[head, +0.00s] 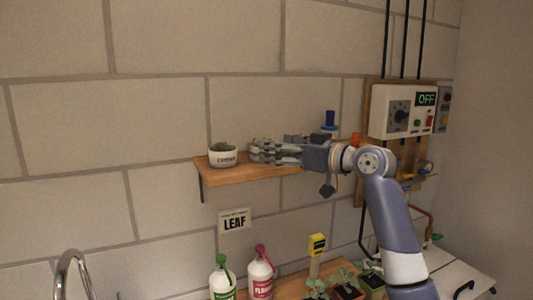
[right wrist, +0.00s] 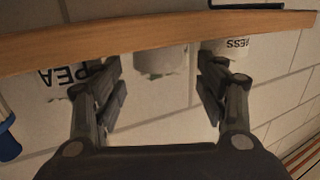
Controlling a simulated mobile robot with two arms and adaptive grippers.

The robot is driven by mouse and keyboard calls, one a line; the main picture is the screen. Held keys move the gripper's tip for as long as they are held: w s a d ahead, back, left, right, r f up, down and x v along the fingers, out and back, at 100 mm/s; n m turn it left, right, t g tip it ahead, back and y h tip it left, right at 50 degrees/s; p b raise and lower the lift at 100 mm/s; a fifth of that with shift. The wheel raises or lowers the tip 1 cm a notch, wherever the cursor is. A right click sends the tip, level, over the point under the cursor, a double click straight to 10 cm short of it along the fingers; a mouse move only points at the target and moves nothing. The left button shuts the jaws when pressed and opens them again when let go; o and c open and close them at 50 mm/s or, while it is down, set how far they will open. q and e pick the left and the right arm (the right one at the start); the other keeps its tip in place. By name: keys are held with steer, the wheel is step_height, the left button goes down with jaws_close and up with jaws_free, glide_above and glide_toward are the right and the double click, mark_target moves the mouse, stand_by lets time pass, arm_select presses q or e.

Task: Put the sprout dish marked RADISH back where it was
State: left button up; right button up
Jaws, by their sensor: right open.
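A white dish of green sprouts (head: 223,158) stands at the left end of the wooden wall shelf (head: 240,174); its small label seems to read CRESS. In the right wrist view a dish (right wrist: 236,47) at the right shows the letters ESS. A PEA dish (right wrist: 68,80) is at the left there, its lettering upside down. Between them is a white dish (right wrist: 160,60) whose label I cannot read. My right gripper (head: 262,152) is open at the shelf, its fingers (right wrist: 160,77) on either side of this middle dish; contact is unclear. No RADISH label is legible. My left gripper is not in view.
Green (head: 222,281) and pink-capped (head: 260,276) bottles, a yellow device (head: 317,244) and potted seedlings (head: 345,284) stand lower down. A control box reading OFF (head: 403,111) is at the right.

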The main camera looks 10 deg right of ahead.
steer(key=b+v, duration=0.1)
steer(key=v, duration=0.5)
steer(key=shift+d, duration=0.1)
stand_by(0.3)
